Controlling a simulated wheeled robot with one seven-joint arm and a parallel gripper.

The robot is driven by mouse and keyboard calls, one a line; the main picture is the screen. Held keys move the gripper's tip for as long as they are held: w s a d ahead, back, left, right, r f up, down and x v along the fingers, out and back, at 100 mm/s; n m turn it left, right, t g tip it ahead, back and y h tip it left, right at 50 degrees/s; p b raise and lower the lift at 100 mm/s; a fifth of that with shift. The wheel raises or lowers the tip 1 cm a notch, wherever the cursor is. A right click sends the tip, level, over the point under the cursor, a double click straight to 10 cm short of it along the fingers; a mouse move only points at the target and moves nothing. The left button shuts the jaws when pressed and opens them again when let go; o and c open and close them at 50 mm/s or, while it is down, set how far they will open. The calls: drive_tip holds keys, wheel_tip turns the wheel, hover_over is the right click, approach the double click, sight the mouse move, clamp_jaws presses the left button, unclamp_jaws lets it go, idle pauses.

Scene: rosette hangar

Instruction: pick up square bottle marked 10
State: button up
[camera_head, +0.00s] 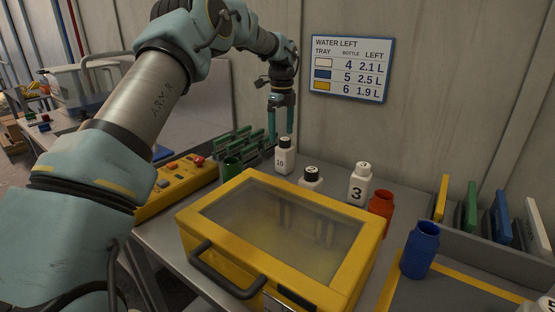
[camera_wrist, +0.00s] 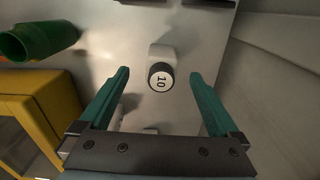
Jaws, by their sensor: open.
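My gripper (camera_head: 282,137) is above and close behind the bottle in the head view. In the wrist view my gripper (camera_wrist: 160,72) is open, with one green finger to each side of the bottle's cap and nothing between them held. I cannot tell the exact height gap.
A yellow case (camera_head: 190,240) with a clear lid stands in front. The wall is close behind.

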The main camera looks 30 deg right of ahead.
sight(282, 138)
drive_tip(key=shift+d+f, duration=0.15)
drive_tip(key=shift+f, duration=0.15)
wheel_tip(282, 138, down, 5)
drive_tip(key=shift+r+p, duration=0.1)
drive_tip(key=shift+p, duration=0.55)
drive_tip(key=shift+s+d+f+p, duration=0.15)
drive_tip(key=shift+f+p, duration=0.3)
drive_tip(key=shift+f, duration=0.45)
drive_tip(key=shift+s+f+p, duration=0.2)
drive_tip(key=shift+f+p, duration=0.2)
drive_tip(key=shift+f, duration=0.5)
drive_tip(key=shift+s+d+f+p, duration=0.15)
drive_tip(key=shift+f+p, duration=0.3)
drive_tip(key=shift+f, duration=0.45)
clamp_jaws()
